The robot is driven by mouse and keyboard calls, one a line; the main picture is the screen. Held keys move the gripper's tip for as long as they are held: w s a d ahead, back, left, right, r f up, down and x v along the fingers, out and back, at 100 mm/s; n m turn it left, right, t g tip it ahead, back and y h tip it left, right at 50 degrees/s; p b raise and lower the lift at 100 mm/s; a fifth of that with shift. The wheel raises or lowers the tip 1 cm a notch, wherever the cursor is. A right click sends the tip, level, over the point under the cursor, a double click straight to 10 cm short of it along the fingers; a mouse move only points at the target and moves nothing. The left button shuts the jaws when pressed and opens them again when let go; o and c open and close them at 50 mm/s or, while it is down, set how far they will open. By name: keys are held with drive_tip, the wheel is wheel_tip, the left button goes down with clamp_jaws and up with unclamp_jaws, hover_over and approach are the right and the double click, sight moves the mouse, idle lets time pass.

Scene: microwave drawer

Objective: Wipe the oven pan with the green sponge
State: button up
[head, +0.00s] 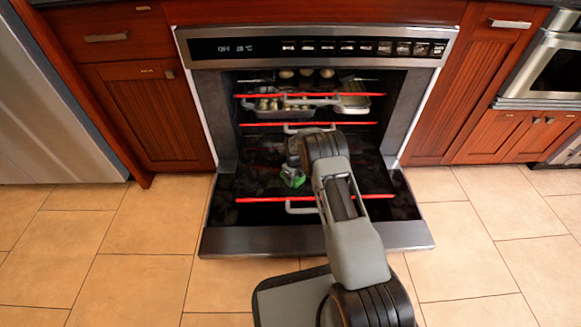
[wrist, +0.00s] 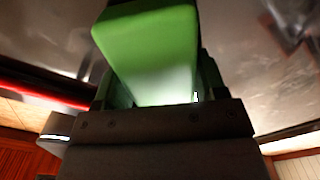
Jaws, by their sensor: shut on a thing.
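My gripper (head: 291,170) is inside the open oven, low over the pulled-out lower level, and it is shut on the green sponge (head: 294,180). In the wrist view the sponge (wrist: 152,45) fills the space between the fingers and sticks out past them. A dark, glossy pan-like surface (head: 262,184) lies under the sponge behind the lowest red bar; I take it as the oven pan. In the wrist view a smudged grey surface (wrist: 250,45) spreads beyond the sponge. I cannot tell whether the sponge touches it.
The oven door (head: 265,240) is folded down. Red-edged racks with grey handles cross the opening; the lowest red bar (head: 270,199) is close to my arm. A metal tray with food (head: 283,110) and another tray (head: 353,104) sit higher inside. Tiled floor is clear on both sides.

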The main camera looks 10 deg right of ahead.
drive_tip(key=shift+a, duration=0.45)
drive_tip(key=shift+w+a+r, duration=0.1)
drive_tip(key=shift+a+r, duration=0.1)
drive_tip(key=shift+r, duration=0.05)
drive_tip(key=shift+d+r+p, duration=0.1)
drive_tip(key=shift+r+p, duration=2.15)
drive_tip(key=shift+r, duration=1.6)
